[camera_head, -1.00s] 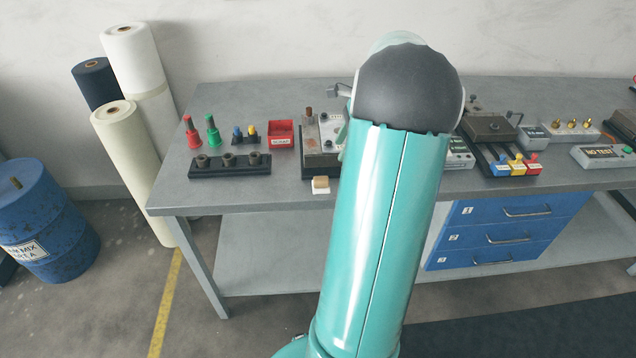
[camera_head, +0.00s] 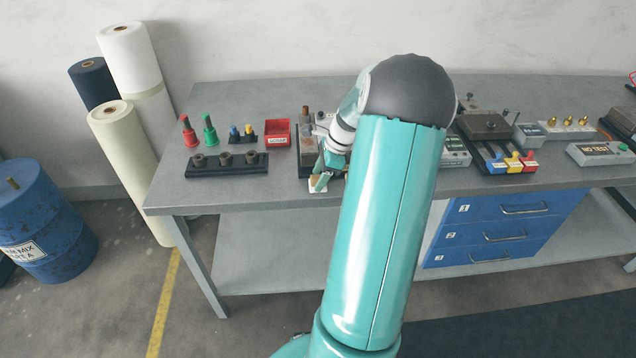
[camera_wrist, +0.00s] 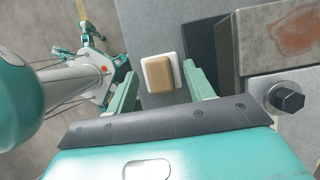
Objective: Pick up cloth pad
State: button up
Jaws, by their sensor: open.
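The cloth pad (camera_wrist: 158,73) is a small tan block on a white base (camera_wrist: 178,57) at the bench's front edge. In the wrist view it lies between the two green fingers of my gripper (camera_wrist: 160,70). The fingers are open, one on each side, with gaps showing; I cannot tell how far above the pad they are. In the head view my gripper (camera_head: 323,178) is over the pad's spot and hides most of it.
A metal fixture with a dark bolt (camera_wrist: 286,98) stands close right of the fingers in the wrist view. In the head view, a black holder (camera_head: 228,165) and a red bin (camera_head: 277,132) stand to the left on the grey bench (camera_head: 200,203).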

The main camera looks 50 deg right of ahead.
aim_at(314, 178)
jog(key=c, duration=1.1)
jog(key=shift+r, duration=0.15)
jog(key=shift+r, duration=0.55)
notch_tip(314, 178, up, 2)
jog(key=shift+s+r, duration=0.15)
jog(key=shift+r, duration=0.05)
jog(key=s+a+r, duration=0.1)
jog(key=s+r, duration=0.2)
jog(key=s, duration=0.1)
jog(key=s+a+r, duration=0.2)
jog(key=s+r, duration=0.1)
jog(key=s, duration=0.1)
jog(key=s+a+r, duration=0.1)
jog(key=s+r, duration=0.2)
jog(key=s, duration=0.2)
jog(key=shift+a+r, duration=0.2)
jog(key=shift+a, duration=0.05)
